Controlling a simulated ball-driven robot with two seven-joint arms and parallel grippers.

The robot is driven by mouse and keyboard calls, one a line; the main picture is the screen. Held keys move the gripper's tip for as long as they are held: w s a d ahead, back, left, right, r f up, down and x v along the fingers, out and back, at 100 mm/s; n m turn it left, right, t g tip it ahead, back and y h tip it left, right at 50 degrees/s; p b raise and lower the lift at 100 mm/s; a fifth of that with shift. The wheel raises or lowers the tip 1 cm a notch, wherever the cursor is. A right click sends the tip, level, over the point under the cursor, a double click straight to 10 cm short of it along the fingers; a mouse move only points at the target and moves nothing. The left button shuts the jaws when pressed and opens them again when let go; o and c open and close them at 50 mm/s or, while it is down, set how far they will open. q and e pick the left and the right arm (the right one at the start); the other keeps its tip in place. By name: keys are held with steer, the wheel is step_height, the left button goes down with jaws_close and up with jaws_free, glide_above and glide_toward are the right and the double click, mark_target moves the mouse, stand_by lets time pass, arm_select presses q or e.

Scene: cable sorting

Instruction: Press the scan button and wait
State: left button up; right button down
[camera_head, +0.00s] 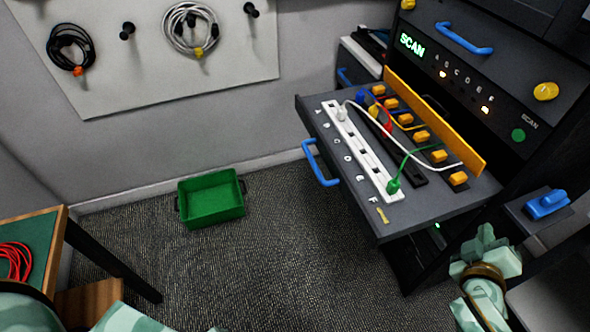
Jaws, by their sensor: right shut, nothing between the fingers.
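The scan button (518,135) is a green round button on the dark panel of the cabinet, beside a small "SCAN" label. A green lit "SCAN" display (411,45) sits at the panel's left, with letters A to F and some amber lights lit along the panel. My right gripper (486,246) is low at the right, below the button and apart from it. It is shut and empty. My left arm (120,318) shows only in part at the bottom left; its gripper is out of view.
An open drawer (425,215) with a white power strip (360,150), plugs and cables juts out below the panel. A blue switch (547,204) is right of my right gripper. A green crate (211,198) stands on the floor. A table with red cable (14,260) is at left.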

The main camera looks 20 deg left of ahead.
arm_select(q)
steer(key=s+a+n+g+p, duration=0.1)
steer(key=s+p, duration=0.4)
steer(key=s, duration=1.2)
steer(key=shift+a+n+g, duration=0.3)
steer(key=shift+a+g, duration=0.5)
steer(key=shift+a, duration=0.4)
arm_select(e)
steer(key=w+a+r+n+t, duration=0.1)
steer(key=w+r+n, duration=0.1)
steer(key=r, duration=0.3)
steer(key=w+r+n+t+y, duration=0.1)
steer(key=w+r+n+t, duration=0.1)
steer(key=r+n, duration=0.2)
steer(key=shift+w+a+r+n+y, duration=0.3)
steer(key=shift+w+a+r+n, duration=0.1)
steer(key=shift+r, duration=0.15)
arm_select(q)
steer(key=shift+f, duration=0.15)
